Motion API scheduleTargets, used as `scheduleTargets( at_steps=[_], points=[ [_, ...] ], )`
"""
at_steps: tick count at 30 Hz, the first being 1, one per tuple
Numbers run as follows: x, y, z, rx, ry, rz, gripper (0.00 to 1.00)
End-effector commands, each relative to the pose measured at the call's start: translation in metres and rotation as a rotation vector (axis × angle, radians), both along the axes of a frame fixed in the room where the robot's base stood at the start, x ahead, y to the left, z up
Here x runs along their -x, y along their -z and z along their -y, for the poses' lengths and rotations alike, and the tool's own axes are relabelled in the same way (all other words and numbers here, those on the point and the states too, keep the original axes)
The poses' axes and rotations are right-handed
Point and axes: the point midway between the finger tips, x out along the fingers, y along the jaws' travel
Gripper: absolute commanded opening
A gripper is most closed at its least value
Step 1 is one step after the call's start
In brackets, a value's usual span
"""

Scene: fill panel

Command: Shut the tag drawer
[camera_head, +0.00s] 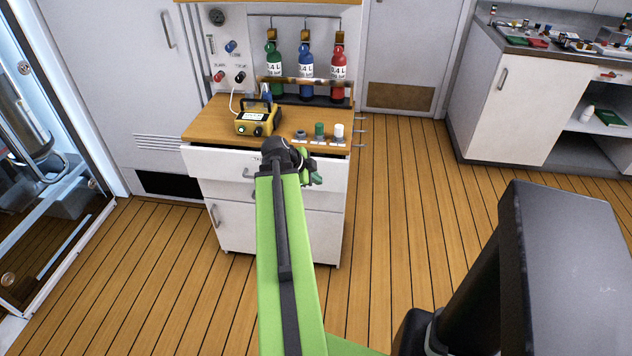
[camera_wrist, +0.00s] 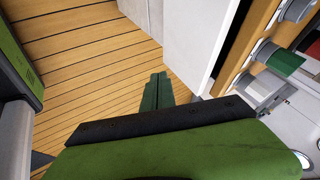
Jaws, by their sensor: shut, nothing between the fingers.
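The tag drawer (camera_head: 218,164) is the white drawer under the wooden counter. Its front stands out a little from the cabinet, with a dark gap along its top. A small label and a grey handle show on it, and my arm hides its middle. My gripper (camera_head: 316,179) is in front of the right part of the drawer front. In the wrist view the green fingertips (camera_wrist: 157,92) are together and empty, over the floor beside the white drawer front (camera_wrist: 195,40). I cannot tell whether they touch it.
The counter (camera_head: 205,124) carries a yellow device (camera_head: 256,119) and several knobs near its right front. Green, blue and red bottles (camera_head: 306,72) stand at its back. A lower cabinet door (camera_head: 230,222) is below the drawer. The wooden floor (camera_head: 400,190) to the right is clear.

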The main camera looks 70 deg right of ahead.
Motion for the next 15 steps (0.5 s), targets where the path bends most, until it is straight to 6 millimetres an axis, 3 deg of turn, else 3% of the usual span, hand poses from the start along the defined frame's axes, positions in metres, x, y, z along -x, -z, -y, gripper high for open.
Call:
scheduleTargets(
  at_steps=[1,9,10,15],
  points=[
    [0.002,0.020,0.008,0.000,0.001,0.001,0.00],
    [0.017,0.065,0.039,0.001,0.001,0.000,0.00],
    [0.014,0.055,0.048,0.001,0.000,-0.001,0.00],
    [0.008,0.052,0.069,0.001,-0.001,0.000,0.00]
  ],
)
